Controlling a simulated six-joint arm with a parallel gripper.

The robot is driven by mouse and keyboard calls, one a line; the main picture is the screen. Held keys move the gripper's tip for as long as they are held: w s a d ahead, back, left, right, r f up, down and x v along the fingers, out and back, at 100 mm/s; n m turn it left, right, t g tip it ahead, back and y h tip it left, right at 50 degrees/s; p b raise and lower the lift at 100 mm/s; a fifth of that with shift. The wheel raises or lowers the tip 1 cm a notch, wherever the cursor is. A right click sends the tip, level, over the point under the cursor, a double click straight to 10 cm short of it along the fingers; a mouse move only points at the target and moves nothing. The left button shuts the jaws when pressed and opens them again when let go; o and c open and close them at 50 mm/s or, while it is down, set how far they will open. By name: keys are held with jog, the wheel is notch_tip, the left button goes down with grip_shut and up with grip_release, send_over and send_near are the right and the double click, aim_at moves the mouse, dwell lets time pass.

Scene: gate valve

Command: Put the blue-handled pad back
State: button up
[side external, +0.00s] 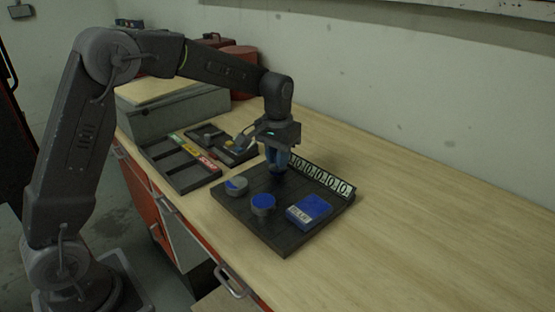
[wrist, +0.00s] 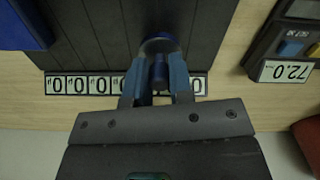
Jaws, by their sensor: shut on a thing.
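My gripper (side external: 277,168) is over the back of the dark grooved board (side external: 282,242), pointing down. In the wrist view its two fingers (wrist: 157,72) are shut on the upright blue handle of the pad (wrist: 158,45). The pad's round end shows beyond the fingers, in front of the board; I cannot tell whether it touches the board. A blue pad box (side external: 309,209) with a white label reading BLUE lies at the board's right. Two round pots stand on the board: one with a blue top (side external: 263,202), one grey with some blue (side external: 237,185).
A row of tiles marked 0 (side external: 325,178) stands along the board's back edge, close to my gripper. A dark compartment tray (side external: 190,182) with coloured labels lies to the left. The table's right side (side external: 440,230) is clear.

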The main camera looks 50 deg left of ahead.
jog(key=shift+f, duration=0.5)
jog(key=o, duration=0.8)
jog(key=shift+f, duration=0.15)
notch_tip(320, 180, up, 12)
jog(key=s+d+r+t, duration=0.1)
jog(key=s+r, duration=0.3)
jog(key=s, duration=0.3)
jog(key=s+f+t, duration=0.1)
jog(key=s+f, duration=0.1)
jog(key=s, duration=0.4)
jog(key=s+d+f+m+t, duration=0.1)
jog(key=s+t, duration=0.1)
jog(key=s, duration=0.5)
jog(key=s+d+f+m+t, duration=0.1)
jog(key=s+f, duration=0.1)
jog(key=s, duration=0.5)
jog(key=shift+s+f+t, duration=0.1)
jog(key=shift+f+t, duration=0.2)
